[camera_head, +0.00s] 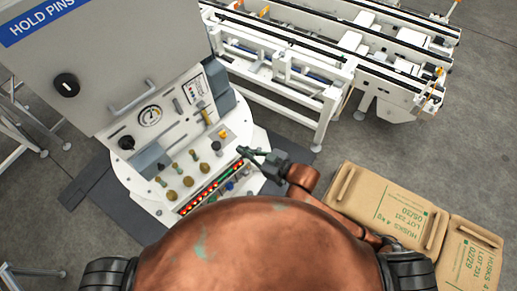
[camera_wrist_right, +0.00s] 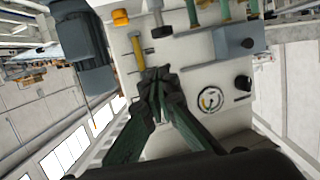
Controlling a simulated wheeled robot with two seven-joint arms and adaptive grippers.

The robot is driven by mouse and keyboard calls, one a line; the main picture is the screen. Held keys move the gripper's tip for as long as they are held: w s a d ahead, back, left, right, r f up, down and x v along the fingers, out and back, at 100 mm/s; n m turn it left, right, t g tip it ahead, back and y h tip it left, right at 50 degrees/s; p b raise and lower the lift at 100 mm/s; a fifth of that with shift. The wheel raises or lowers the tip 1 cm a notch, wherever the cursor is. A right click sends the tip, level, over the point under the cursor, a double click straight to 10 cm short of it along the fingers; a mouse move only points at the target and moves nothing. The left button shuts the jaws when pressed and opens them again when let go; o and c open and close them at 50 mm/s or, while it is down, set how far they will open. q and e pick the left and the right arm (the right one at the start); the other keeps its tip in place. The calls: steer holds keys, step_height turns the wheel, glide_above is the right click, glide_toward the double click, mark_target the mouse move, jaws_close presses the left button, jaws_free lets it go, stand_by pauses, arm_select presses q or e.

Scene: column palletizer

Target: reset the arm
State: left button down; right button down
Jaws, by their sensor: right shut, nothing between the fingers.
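My right arm reaches forward over the control panel (camera_head: 150,192) from the lower right in the head view. Its right gripper (camera_head: 245,151) is shut and empty, just above the right edge of the panel. In the right wrist view the fingers (camera_wrist_right: 157,80) meet at their tips, with the panel face and its gauge (camera_wrist_right: 210,99) behind them. Whether the fingertips touch the panel I cannot tell. The panel carries several knobs, levers and a row of red and green lights (camera_head: 212,186). My left gripper is not in view.
A grey cabinet (camera_head: 105,60) with a black knob and a handle rises at the back left. A white conveyor (camera_head: 300,75) stands at the back right. Brown sacks (camera_head: 385,205) lie at the right. Bare grey floor (camera_head: 480,140) shows between sacks and conveyor.

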stand_by(0.6)
